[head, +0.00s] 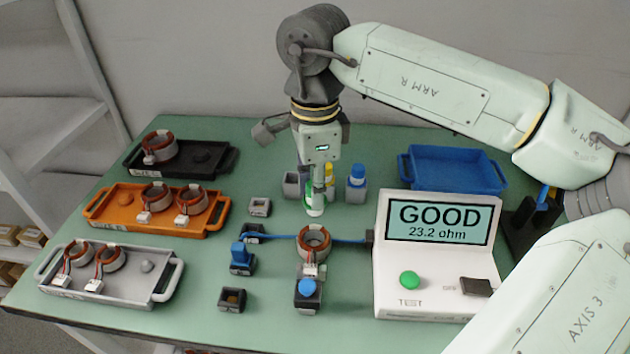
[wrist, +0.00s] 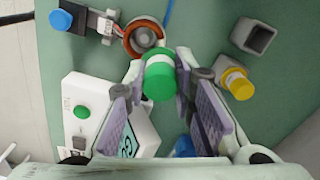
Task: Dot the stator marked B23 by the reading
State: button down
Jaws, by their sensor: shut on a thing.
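The tester (head: 435,265) shows GOOD and 23.2 ohm on its screen. A copper-wound stator (head: 314,240) sits left of the tester, its white connector at the blue-topped socket (head: 308,290); no B23 mark is readable on it. My gripper (head: 317,190) is shut on a green-ended marker (head: 314,209), held upright just behind and above the stator. In the wrist view my gripper (wrist: 157,105) has the green marker (wrist: 160,78) between its pads, with the stator (wrist: 144,37) just beyond. Whether the marker touches the stator cannot be told.
Black (head: 207,155), orange (head: 150,222) and grey (head: 130,292) trays on the left hold other stators. A blue tray (head: 455,172) stands empty at the back right. Blue (head: 357,176) and yellow (wrist: 238,84) markers stand in holders near my gripper. A blue-topped block (head: 241,258) stands left of the stator.

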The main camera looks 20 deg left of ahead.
jog(key=shift+f, duration=0.55)
jog(key=shift+f+b, duration=0.7)
jog(key=shift+b, duration=0.2)
dwell(0.8)
jog(key=shift+r, duration=0.1)
jog(key=shift+r+p, duration=2)
jog(key=shift+r, duration=0.95)
